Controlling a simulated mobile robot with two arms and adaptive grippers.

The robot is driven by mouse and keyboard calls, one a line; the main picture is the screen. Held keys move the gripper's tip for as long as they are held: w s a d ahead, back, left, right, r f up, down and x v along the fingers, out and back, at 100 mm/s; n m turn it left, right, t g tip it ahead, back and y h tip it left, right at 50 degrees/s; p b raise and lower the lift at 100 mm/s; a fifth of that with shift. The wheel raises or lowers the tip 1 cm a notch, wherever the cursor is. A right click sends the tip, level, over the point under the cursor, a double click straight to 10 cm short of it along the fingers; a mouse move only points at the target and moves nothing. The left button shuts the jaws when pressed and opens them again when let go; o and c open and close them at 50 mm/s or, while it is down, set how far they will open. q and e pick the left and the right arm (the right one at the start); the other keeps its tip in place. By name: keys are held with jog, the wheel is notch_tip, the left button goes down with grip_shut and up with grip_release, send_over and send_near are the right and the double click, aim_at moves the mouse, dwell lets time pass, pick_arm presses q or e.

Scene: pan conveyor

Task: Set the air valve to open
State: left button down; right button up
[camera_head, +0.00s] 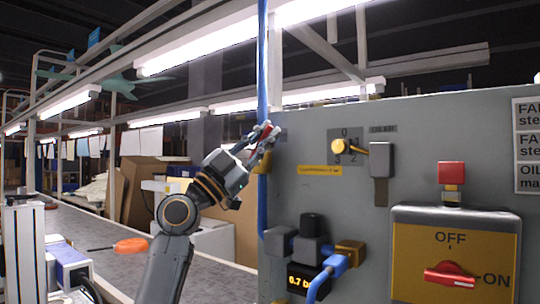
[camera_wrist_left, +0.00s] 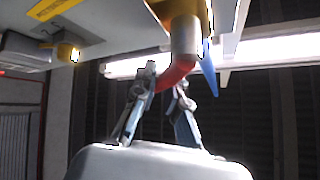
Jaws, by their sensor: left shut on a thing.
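The air valve has a red lever (camera_head: 264,137) at the left edge of the grey cabinet, beside a vertical blue air pipe (camera_head: 262,60). My left gripper (camera_head: 262,138) is shut on this lever, hiding much of it. In the left wrist view the red lever (camera_wrist_left: 176,72) runs between the two fingers (camera_wrist_left: 163,95) up to a grey cylinder and a yellow valve body (camera_wrist_left: 168,8). The valve's on or off position cannot be read from the lever. My right gripper is not in view.
The cabinet (camera_head: 340,215) carries a yellow selector knob (camera_head: 350,147), a red rotary switch (camera_head: 450,274) marked OFF and ON, and a pressure display (camera_head: 300,280). A grey conveyor (camera_head: 100,238) with an orange-handled object (camera_head: 131,245) and boxes lies to the left.

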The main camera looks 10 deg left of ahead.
pick_arm(q)
jog(key=n+t+y, duration=0.2)
jog(key=n+t+p, duration=0.1)
jog(key=n, duration=0.1)
jog(key=shift+w+a+r+y, duration=0.15)
jog(key=shift+a+r+y, duration=0.2)
jog(key=shift+r+y, duration=0.05)
jog(key=n+t+y+p, duration=0.1)
jog(key=n+y, duration=0.1)
jog(key=a+n+t+y+p, duration=0.1)
jog(key=n+t+y, duration=0.1)
jog(key=n, duration=0.1)
jog(key=n+t+y+p, duration=0.1)
jog(key=n+y, duration=0.1)
jog(key=n, duration=0.1)
jog(key=shift+w+a+r, duration=0.3)
jog(key=shift+w+r, duration=0.05)
jog(key=shift+r, duration=0.05)
jog(key=n+y+p, duration=0.1)
jog(key=n+y, duration=0.1)
jog(key=a+n+t+y+p, duration=0.1)
jog(key=shift+w+n+y, duration=0.15)
jog(key=shift+n+y, duration=0.25)
jog(key=shift+w+a+f+n+t+y+p, duration=0.15)
jog(key=shift+n+t+y+p, duration=0.2)
jog(key=shift+n+y, duration=0.65)
jog(key=c, duration=1.4)
grip_release()
jog(key=shift+f, duration=0.1)
